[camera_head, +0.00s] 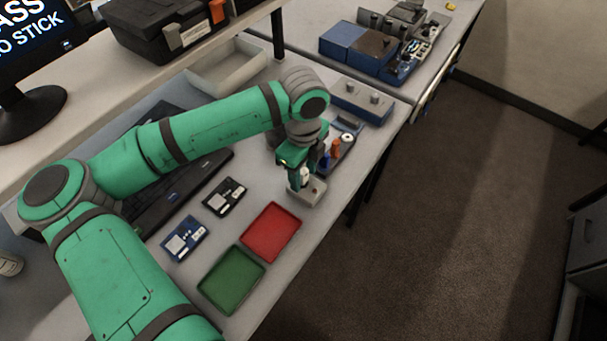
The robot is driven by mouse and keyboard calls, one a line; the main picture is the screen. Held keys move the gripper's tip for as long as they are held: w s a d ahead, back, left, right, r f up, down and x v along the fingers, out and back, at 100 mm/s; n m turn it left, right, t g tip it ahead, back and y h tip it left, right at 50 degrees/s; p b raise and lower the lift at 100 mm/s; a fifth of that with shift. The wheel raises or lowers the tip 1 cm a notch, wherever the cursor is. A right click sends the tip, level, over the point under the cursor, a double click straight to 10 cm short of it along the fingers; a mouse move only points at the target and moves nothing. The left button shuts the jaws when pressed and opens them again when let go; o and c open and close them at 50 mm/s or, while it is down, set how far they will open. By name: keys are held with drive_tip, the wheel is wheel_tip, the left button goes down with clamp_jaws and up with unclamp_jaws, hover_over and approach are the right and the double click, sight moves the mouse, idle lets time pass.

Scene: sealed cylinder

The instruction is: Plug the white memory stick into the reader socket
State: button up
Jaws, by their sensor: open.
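My gripper (303,178) points down over a small light-grey open box (313,197) near the table's right edge. Its jaws are open. A small white piece (305,174) shows at the fingers, just above the box; it may be the white memory stick, but it is too small to tell, and so is whether it touches the box. A dark holder behind the gripper carries a white-topped piece (347,138), an orange piece (335,147) and a blue piece (325,161). I cannot make out the reader socket with certainty; the gripper hides part of this area.
A red tray (270,232) and a green tray (231,280) lie in front, beside two small cards, one black (225,197) and one blue (184,239). A blue-grey box (362,101) stands behind the holder. The right table edge is close.

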sight(304, 171)
clamp_jaws()
drive_tip(key=shift+r, duration=0.15)
drive_tip(key=shift+r, duration=0.25)
wheel_tip(304, 171, up, 2)
drive_tip(key=shift+r, duration=0.2)
drive_tip(key=s+r, duration=0.9)
drive_tip(key=s, duration=0.5)
drive_tip(key=shift+r, duration=0.4)
